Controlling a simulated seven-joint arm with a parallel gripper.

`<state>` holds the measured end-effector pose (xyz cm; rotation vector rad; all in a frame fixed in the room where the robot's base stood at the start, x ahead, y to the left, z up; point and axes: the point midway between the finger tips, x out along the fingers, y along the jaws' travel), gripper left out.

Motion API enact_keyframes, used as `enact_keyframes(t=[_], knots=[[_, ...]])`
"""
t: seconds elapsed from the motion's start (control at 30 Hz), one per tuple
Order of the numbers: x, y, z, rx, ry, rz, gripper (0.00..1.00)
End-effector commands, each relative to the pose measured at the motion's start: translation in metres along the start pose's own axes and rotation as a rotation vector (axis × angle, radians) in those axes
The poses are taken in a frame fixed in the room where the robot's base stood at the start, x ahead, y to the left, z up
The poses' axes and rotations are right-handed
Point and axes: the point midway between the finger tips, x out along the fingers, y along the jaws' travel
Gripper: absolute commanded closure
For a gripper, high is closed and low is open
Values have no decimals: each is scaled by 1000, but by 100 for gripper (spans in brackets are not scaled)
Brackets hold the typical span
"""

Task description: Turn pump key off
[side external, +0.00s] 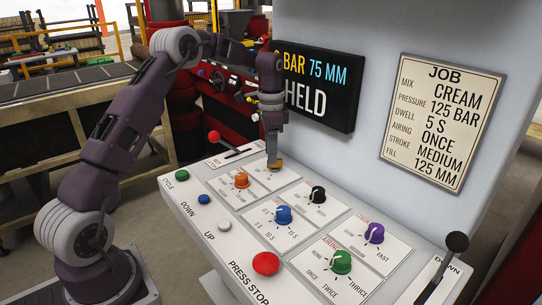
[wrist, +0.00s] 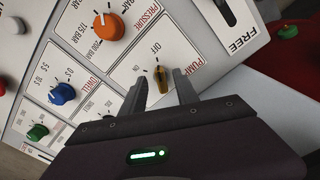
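The pump key (wrist: 161,77) is a small yellow-brown key on the panel's PUMP card. In the wrist view its upper end lies below the OFF label, with the ON label to its left; its exact setting is hard to tell. My gripper (wrist: 162,78) is open, with one dark finger on each side of the key and a gap to each. In the side external view the yellow key (side external: 275,164) shows directly under my gripper (side external: 274,156), at the back left of the panel; its fingers are too small to make out there.
An orange knob (side external: 241,180) and a red-balled lever (side external: 214,136) are close to the key. Blue (side external: 283,214), black (side external: 317,194), purple (side external: 374,233) and green (side external: 341,261) knobs are farther right. A display (side external: 318,88) reading HELD stands behind my gripper.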

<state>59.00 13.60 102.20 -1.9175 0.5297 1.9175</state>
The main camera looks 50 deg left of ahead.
Motion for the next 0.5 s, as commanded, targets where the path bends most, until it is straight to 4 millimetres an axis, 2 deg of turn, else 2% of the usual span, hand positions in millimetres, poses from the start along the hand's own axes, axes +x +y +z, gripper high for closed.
enact_keyframes(t=[0.1, 0.2, 0.3, 0.5], knots=[[-27, -1, -1, 0, 3, -5, 64], [-42, -1, 0, 0, 2, -3, 64], [-50, 0, 0, 0, 1, -1, 64], [-52, 0, 0, 1, 0, -1, 64]])
